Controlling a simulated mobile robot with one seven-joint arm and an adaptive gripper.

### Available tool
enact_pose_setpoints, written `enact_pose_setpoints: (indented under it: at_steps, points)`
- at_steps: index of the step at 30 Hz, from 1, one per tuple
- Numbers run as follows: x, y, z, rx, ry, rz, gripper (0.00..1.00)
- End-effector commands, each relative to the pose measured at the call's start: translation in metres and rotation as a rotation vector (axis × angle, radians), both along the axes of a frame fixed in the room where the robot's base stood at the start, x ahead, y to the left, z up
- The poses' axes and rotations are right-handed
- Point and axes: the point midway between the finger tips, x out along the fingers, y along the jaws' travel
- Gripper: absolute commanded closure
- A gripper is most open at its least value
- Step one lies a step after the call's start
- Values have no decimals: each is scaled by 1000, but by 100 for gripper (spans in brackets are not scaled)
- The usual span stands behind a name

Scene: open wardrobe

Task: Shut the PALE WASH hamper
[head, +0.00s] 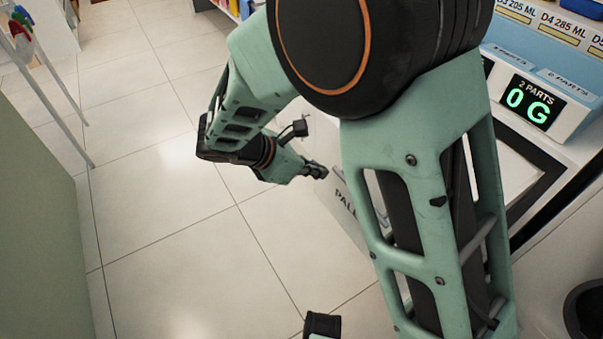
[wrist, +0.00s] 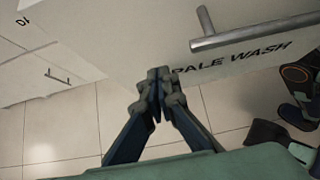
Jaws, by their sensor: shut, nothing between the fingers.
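The PALE WASH hamper shows a pale front with dark lettering. My gripper (head: 320,171) is shut and empty, close to the hamper front by the handle in the head view. In the wrist view the shut fingertips (wrist: 158,76) lie just left of the lettering. I cannot tell whether they touch, or how far the hamper stands open.
A white cabinet front (wrist: 48,60) with a handle is at left in the wrist view. A dispenser with a green display (head: 528,105) stands at right in the head view. A white rack (head: 45,75) is at upper left. The tiled floor (head: 150,215) between is clear.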

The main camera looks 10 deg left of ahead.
Motion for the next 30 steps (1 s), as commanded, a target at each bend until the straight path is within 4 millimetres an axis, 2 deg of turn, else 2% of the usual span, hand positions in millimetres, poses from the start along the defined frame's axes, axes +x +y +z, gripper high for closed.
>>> enact_pose_setpoints:
  at_steps: [6,23,30]
  points:
    - [14,-14,0,1,1,-1,100]
    - [20,-20,1,0,2,-1,100]
    - [45,-47,3,-2,0,-7,100]
